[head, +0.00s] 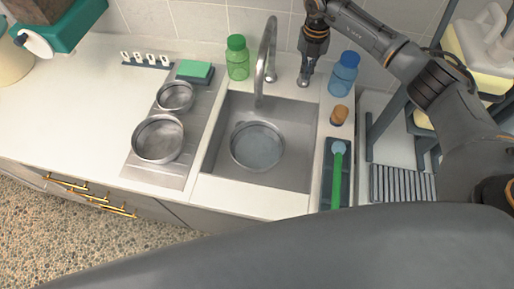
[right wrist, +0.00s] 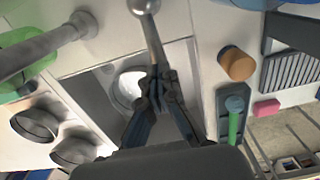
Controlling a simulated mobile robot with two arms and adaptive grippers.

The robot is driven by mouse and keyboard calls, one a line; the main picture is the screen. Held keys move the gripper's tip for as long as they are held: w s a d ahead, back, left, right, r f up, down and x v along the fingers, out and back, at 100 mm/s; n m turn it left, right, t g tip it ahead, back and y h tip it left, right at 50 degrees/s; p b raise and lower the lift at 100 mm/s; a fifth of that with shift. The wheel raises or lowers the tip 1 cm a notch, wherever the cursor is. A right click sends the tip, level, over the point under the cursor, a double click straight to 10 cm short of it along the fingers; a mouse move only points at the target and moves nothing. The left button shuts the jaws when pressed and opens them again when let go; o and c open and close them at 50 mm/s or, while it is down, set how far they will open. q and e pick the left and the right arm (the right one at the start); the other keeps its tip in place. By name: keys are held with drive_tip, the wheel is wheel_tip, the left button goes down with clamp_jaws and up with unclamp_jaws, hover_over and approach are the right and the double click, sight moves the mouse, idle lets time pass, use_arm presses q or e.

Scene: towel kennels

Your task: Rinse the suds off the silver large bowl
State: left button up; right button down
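A round silver bowl (head: 257,146) stands upright in the sink (head: 292,172). Its inside looks grey-blue in the head view; I cannot make out suds. In the right wrist view part of it shows bright white (right wrist: 130,88) beyond my fingers. The tap (head: 268,60) rises behind the sink, its spout over the basin. My right gripper (right wrist: 157,78) has its fingertips together at the end of the tap lever (right wrist: 151,35). I cannot tell whether the lever is pinched or only touched. My left gripper is out of view.
Two silver pans, one larger (head: 158,138) and one smaller (head: 175,97), stand on the drainboard left of the sink. A green bottle (head: 238,58), a blue bottle (head: 343,74) and a green-handled brush (head: 338,175) flank the sink. The left counter is mostly clear.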

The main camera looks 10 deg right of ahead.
wheel_tip(320, 180, up, 6)
drive_tip(key=s+a+p, duration=0.1)
drive_tip(key=s+p, duration=0.1)
drive_tip(key=p, duration=0.3)
drive_tip(key=shift+s+a+p, duration=0.15)
drive_tip(key=shift+s+p, duration=0.2)
drive_tip(key=shift+p, duration=0.05)
